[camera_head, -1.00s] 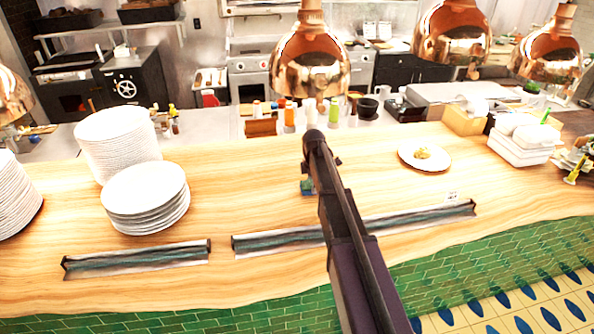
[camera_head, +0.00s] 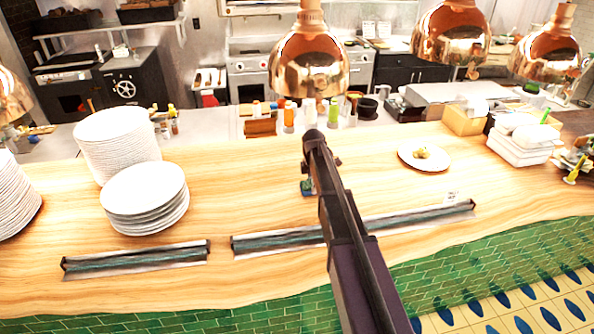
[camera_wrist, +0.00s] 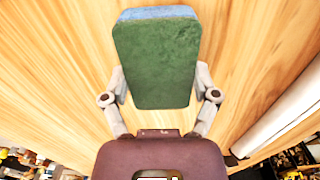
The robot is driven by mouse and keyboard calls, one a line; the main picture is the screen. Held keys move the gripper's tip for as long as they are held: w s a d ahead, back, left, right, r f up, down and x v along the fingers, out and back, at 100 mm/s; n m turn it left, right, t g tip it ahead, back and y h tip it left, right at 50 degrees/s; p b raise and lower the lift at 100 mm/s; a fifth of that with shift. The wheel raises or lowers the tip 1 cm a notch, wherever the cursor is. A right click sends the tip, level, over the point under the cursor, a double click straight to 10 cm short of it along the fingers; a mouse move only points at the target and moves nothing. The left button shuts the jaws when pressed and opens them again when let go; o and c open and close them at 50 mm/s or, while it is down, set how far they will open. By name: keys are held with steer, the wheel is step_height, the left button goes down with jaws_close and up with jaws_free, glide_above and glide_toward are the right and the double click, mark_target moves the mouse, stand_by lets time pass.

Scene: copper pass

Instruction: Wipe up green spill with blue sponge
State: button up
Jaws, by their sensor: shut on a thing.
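In the wrist view my gripper (camera_wrist: 158,85) is shut on the sponge (camera_wrist: 156,58), with a finger on each side of it. The sponge's near face is green and a blue layer shows along its far edge. In the head view the sponge (camera_head: 307,187) is a small blue-green block at the end of my arm, low over or on the wooden counter (camera_head: 245,195); whether it touches the wood I cannot tell. My arm hides part of the counter there. I see no clear green spill in either view.
Plate stacks (camera_head: 146,198) stand at the left. A plate with food (camera_head: 424,157) lies right of my arm. Two metal rails (camera_head: 137,260) lie along the front edge. Copper lamps (camera_head: 309,62) hang above the back. Bare wood lies between the plates and my arm.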

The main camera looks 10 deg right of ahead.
mark_target(302, 185)
steer(key=shift+a, duration=2.45)
steer(key=shift+w+d, duration=0.1)
steer(key=shift+d, duration=3.95)
steer(key=shift+a, duration=3.75)
steer(key=shift+a+r+p, duration=0.35)
steer(key=shift+r+p, duration=0.5)
step_height(302, 185, up, 6)
steer(key=p, duration=0.5)
steer(key=shift+d+f+p, duration=0.1)
steer(key=shift+p, duration=0.3)
steer(key=shift+f, duration=0.1)
steer(key=shift+f, duration=0.15)
steer(key=shift+f+b, duration=2.8)
steer(key=shift+b, duration=0.25)
